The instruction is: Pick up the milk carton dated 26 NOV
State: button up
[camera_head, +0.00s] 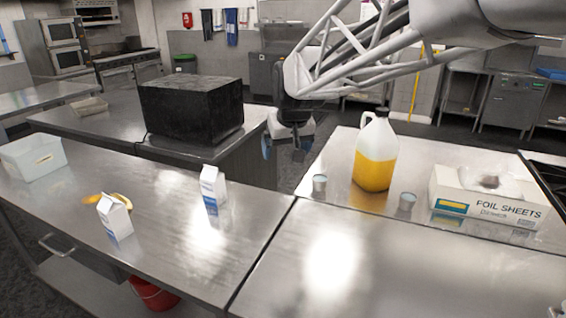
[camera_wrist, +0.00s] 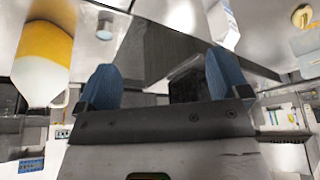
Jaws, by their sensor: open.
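Two white and blue milk cartons stand upright on the left steel counter in the head view. The other carton (camera_head: 209,189) stands further right and a little further back. I cannot read a date on either. My gripper (camera_head: 284,146) hangs beyond the counters' back edges, right of both cartons and apart from them. In the wrist view its two blue fingers (camera_wrist: 166,80) are spread with nothing between them. One carton shows at the upper right of the wrist view (camera_wrist: 223,24).
A black box (camera_head: 191,108) stands on the counter behind. The front middle is clear.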

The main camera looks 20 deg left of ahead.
jog(key=a+f+n, duration=0.2)
jog(key=a, duration=1.3)
jog(key=n+g+y, duration=0.1)
jog(key=n+g, duration=0.2)
jog(key=n, duration=0.3)
send_over(108, 202)
jog(key=d, duration=0.2)
jog(key=f, duration=0.9)
jog(key=shift+w+a, duration=0.15)
jog(key=shift+a, duration=0.1)
jog(key=shift+f, duration=0.1)
jog(key=shift+w+a+f+y, duration=0.15)
jog(key=shift+a+f, duration=0.1)
jog(key=shift+f, duration=0.3)
jog(key=shift+s+a+f+y, duration=0.1)
jog(key=shift+a+f+y, duration=0.1)
jog(key=shift+f, duration=0.3)
jog(key=shift+f, duration=0.15)
jog(key=shift+x, duration=2.45)
jog(key=shift+w, duration=0.15)
